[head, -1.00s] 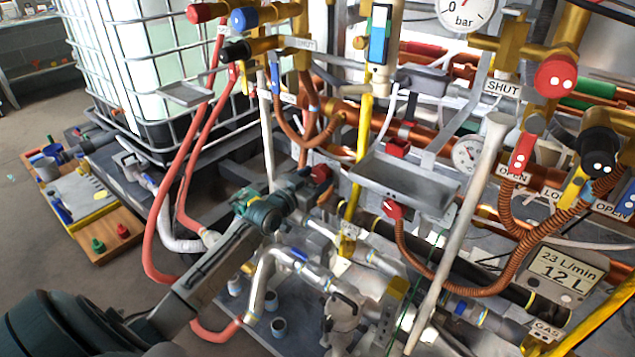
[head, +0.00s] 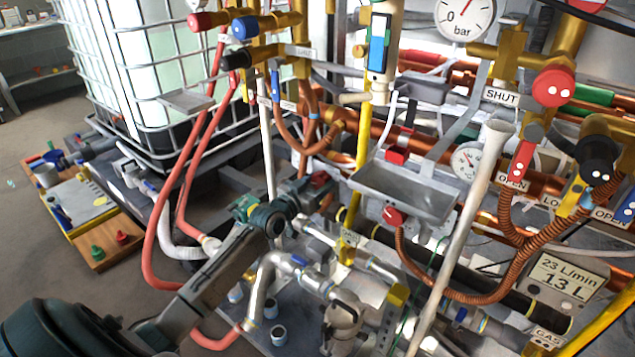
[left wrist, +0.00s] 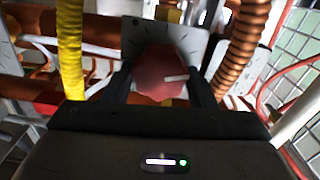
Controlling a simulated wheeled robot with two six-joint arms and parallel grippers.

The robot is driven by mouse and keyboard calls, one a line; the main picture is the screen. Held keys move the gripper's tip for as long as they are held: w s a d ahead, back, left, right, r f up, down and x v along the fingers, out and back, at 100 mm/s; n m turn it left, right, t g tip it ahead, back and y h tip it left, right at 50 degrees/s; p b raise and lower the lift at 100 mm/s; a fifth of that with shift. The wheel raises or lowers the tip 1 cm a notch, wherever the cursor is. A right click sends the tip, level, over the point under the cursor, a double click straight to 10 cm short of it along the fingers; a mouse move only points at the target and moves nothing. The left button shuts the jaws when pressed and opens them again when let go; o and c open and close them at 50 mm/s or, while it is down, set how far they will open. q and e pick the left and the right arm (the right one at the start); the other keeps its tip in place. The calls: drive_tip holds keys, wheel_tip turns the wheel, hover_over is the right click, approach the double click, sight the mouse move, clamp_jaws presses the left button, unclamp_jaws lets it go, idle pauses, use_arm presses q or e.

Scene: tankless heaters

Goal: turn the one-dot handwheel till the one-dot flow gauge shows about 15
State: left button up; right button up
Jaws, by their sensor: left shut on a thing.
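My left gripper (left wrist: 161,88) is shut on a red handwheel (left wrist: 160,75) with a white pointer line, in front of a pale plate with dial marks (left wrist: 190,42). In the head view my left gripper (head: 308,188) reaches in from the left among the pipes, and only a bit of red shows at its tip. I cannot make out dots on the held handwheel. A digital flow gauge (head: 555,280) at the lower right reads 23 L/min and 13 L; I cannot see its dot mark. My right gripper is not in view.
Another red knob (head: 393,216) sits below a grey tray (head: 410,187). A two-dot red handwheel (head: 553,87) is at upper right. A yellow pipe (left wrist: 70,50) and a ribbed copper hose (left wrist: 244,40) flank my gripper closely. A caged tank (head: 150,80) stands left.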

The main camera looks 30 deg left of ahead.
use_arm(q)
drive_tip(key=shift+r+n, duration=0.15)
drive_tip(key=shift+n, duration=0.65)
drive_tip(key=shift+n+p, duration=0.4)
drive_tip(key=shift+n, duration=0.5)
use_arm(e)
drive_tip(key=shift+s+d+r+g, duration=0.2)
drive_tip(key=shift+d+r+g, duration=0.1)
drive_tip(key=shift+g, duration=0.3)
use_arm(q)
drive_tip(key=o, duration=0.7)
